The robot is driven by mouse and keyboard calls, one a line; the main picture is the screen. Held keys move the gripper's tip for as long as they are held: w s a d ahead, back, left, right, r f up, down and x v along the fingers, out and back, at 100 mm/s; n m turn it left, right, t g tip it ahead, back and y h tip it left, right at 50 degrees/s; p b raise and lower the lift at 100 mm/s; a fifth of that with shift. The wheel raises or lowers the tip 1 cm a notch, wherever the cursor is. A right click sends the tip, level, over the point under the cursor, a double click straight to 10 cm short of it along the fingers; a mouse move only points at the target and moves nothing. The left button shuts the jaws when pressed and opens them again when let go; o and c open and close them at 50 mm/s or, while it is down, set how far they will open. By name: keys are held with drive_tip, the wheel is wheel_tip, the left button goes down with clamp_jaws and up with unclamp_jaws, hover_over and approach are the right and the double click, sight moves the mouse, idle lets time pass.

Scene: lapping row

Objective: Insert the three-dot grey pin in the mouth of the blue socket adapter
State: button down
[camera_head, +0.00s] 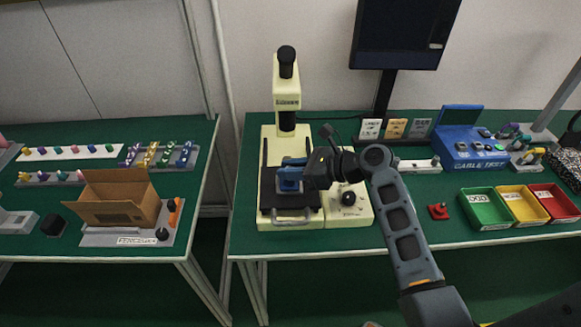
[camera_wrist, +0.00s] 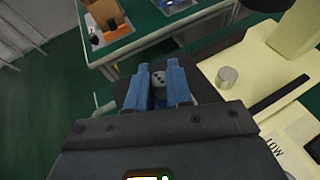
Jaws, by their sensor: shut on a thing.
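My gripper (camera_head: 290,178) is above the dark stage of the cream microscope in the head view. In the wrist view its two blue fingers (camera_wrist: 165,85) are shut on a small grey pin (camera_wrist: 158,76) with dark dots on its end; the dots are too small to count surely. The pin is held between the fingers, and its lower part is hidden. In the head view the pin cannot be made out. I cannot pick out the blue socket adapter surely in either view.
The cream microscope (camera_head: 287,92) stands close around my gripper. To the right are a blue cable tester (camera_head: 468,147) and green (camera_head: 484,208), yellow (camera_head: 518,204) and red (camera_head: 552,201) trays. A left table holds an open cardboard box (camera_head: 118,203) and rows of coloured connectors. A floor gap separates the tables.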

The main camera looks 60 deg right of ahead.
drive_tip(key=shift+f, duration=0.3)
drive_tip(key=c, duration=0.9)
unclamp_jaws()
drive_tip(key=shift+c, duration=0.2)
drive_tip(key=shift+s, duration=0.1)
drive_tip(key=v, duration=0.7)
drive_tip(key=shift+s+d+r+b, duration=0.15)
drive_tip(key=shift+s+b, duration=0.1)
drive_tip(key=shift+b, duration=0.15)
drive_tip(key=shift+s, duration=0.1)
